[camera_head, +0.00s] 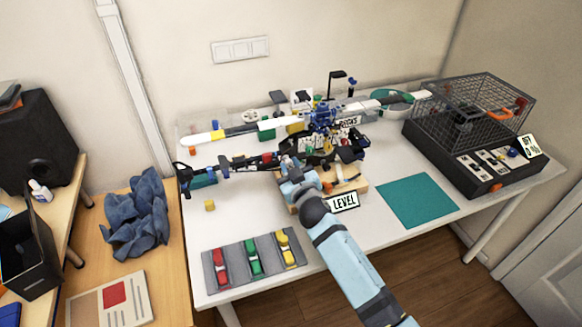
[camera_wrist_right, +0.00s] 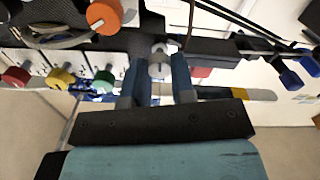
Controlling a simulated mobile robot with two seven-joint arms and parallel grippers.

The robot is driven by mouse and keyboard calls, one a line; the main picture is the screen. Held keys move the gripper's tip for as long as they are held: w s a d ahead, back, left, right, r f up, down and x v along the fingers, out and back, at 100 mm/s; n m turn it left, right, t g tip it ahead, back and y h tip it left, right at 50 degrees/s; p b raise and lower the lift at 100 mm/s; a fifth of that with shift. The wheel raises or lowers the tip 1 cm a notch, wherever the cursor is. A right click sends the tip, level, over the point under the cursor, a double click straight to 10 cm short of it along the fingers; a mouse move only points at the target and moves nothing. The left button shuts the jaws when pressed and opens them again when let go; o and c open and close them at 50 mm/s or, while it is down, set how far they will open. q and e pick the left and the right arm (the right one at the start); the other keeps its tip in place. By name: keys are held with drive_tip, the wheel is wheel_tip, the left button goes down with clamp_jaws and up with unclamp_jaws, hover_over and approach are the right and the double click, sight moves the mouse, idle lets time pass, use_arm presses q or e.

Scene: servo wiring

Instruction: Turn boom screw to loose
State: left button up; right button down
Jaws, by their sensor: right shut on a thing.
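My right gripper (camera_wrist_right: 158,72) is shut on a small grey-white screw knob (camera_wrist_right: 158,63), which I take to be the boom screw. One blue finger stands on each side of it in the wrist view. In the head view my right gripper (camera_head: 290,168) reaches in over the middle of the table, at the black boom (camera_head: 232,167) that runs left from the central assembly. The arm and fingers hide the knob there. I cannot tell how far the screw is turned. My left gripper is not in view.
The crowded assembly (camera_head: 325,125) stands close behind the gripper. A LEVEL sign (camera_head: 343,202) is beside the arm. A grey mat (camera_head: 237,272) with red, green and yellow pieces lies at front left. A wire cage (camera_head: 487,100) stands at right. The green mat (camera_head: 417,200) is clear.

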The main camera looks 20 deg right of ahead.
drive_tip(key=n, duration=0.7)
drive_tip(key=shift+n+p, duration=0.3)
drive_tip(key=shift+n, duration=0.1)
drive_tip(key=n, duration=0.4)
drive_tip(key=shift+n+p, duration=0.35)
drive_tip(key=shift+n, duration=1.15)
drive_tip(key=shift+f, duration=0.1)
drive_tip(key=c, duration=0.9)
unclamp_jaws()
drive_tip(key=shift+c, duration=0.2)
drive_tip(key=shift+s, duration=0.1)
